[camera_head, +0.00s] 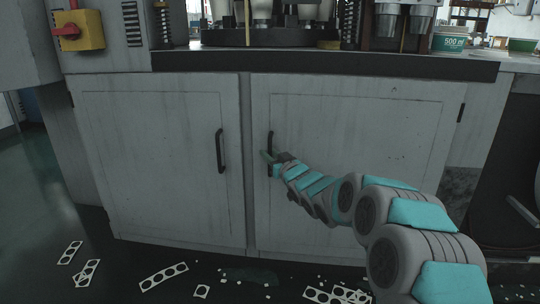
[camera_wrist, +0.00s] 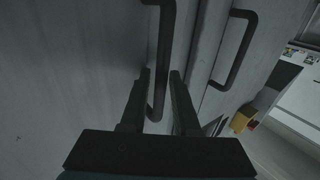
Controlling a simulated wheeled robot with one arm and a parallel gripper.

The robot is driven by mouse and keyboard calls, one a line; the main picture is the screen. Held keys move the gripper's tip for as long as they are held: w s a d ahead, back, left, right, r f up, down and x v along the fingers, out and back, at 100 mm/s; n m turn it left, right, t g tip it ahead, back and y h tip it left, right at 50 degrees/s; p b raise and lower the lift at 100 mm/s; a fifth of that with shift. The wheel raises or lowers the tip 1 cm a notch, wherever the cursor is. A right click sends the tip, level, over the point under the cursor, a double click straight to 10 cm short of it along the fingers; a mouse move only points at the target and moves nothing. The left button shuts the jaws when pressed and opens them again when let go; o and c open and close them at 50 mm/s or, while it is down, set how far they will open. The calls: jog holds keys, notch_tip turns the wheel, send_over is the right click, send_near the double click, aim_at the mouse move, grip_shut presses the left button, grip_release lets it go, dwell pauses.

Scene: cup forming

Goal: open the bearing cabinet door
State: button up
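The grey cabinet has two closed doors, a left door (camera_head: 155,150) and a right door (camera_head: 350,140), each with a dark upright bar handle near the middle seam. My gripper (camera_head: 271,160) is at the right door's handle (camera_head: 270,138) and hides part of it. In the wrist view, my gripper's two dark fingers (camera_wrist: 160,78) stand on either side of this handle (camera_wrist: 166,35). They look open, with small gaps beside the bar. The left door's handle (camera_head: 220,151) is free; it also shows in the wrist view (camera_wrist: 236,50).
A dark-edged worktop (camera_head: 330,64) with machinery runs above the doors. A yellow box with a red switch (camera_head: 79,30) is at upper left. Perforated metal strips (camera_head: 164,276) and small scraps lie on the floor before the cabinet.

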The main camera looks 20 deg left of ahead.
grip_shut()
dwell(1.4)
